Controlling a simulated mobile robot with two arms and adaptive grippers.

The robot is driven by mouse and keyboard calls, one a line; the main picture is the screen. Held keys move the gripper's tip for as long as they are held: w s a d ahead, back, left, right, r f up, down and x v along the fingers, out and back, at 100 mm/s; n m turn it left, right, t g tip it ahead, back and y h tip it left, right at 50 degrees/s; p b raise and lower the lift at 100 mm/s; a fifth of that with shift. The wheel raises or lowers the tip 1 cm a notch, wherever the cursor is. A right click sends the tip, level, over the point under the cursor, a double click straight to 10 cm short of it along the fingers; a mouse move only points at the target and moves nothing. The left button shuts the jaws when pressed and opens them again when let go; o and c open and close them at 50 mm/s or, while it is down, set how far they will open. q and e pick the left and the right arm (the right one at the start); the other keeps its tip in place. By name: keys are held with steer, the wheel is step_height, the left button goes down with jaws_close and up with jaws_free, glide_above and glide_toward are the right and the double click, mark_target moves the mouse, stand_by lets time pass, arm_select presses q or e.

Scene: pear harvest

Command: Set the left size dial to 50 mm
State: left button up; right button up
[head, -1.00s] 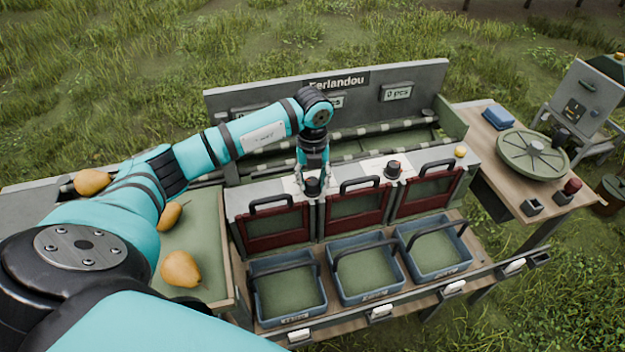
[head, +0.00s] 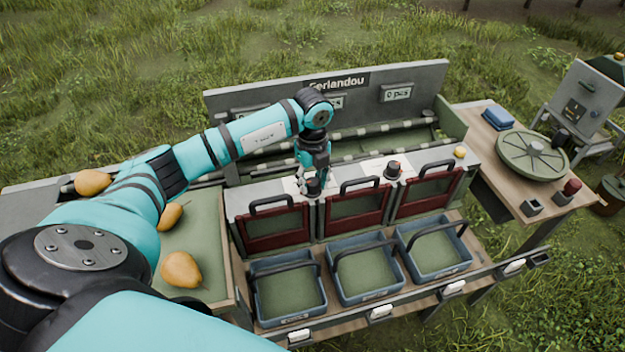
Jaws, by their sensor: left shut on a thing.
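The left size dial (head: 312,188) is a dark knob on a white scale plate (head: 292,186) on top of the grey sorting machine. My left gripper (head: 312,180) points down from above and is shut on the dial. The fingers and wrist hide much of the dial, and the scale marks are too small to read. A second dark dial (head: 393,169) stands free on its own white plate to the right. My right gripper does not show.
Three red-framed gates with black handles (head: 268,205) line the machine's front, above three blue crates (head: 288,290). Several pears (head: 181,270) lie at the left. A side table (head: 515,185) with a round green device (head: 533,155) stands at the right.

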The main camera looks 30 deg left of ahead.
mark_target(312, 181)
arm_select(q)
steer(key=shift+w+r, duration=0.1)
steer(key=o, duration=1.1)
steer(key=shift+o, duration=0.2)
step_height(312, 181, up, 12)
